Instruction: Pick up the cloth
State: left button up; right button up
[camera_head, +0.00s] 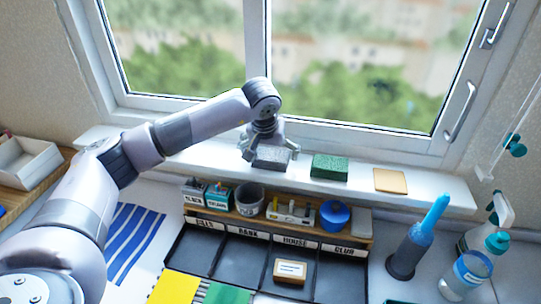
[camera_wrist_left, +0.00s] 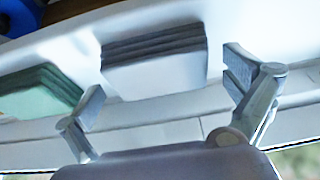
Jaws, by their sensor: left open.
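A grey folded cloth (camera_head: 270,158) lies on the white windowsill below my left gripper (camera_head: 267,147). In the left wrist view the grey cloth (camera_wrist_left: 155,65) shows stacked layers and lies ahead of the space between the two spread fingers. My left gripper (camera_wrist_left: 165,88) is open and holds nothing; whether a finger touches the cloth I cannot tell. A green folded block (camera_head: 329,167) lies to the right of the grey cloth in the head view; it also shows in the left wrist view (camera_wrist_left: 38,98). My right gripper is not in view.
The window frame (camera_head: 350,131) rises close behind the sill (camera_head: 435,190). A flat tan piece (camera_head: 390,181) lies farther right. Below are a wooden shelf with small containers, a blue pot (camera_head: 334,215) and a dark labelled tray (camera_head: 345,270). A blue-striped cloth (camera_head: 133,240) lies left.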

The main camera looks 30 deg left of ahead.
pick_arm(q)
jog(key=shift+w+f, duration=0.1)
jog(key=shift+f, duration=0.2)
jog(key=shift+c, duration=0.4)
jog(key=c, duration=1)
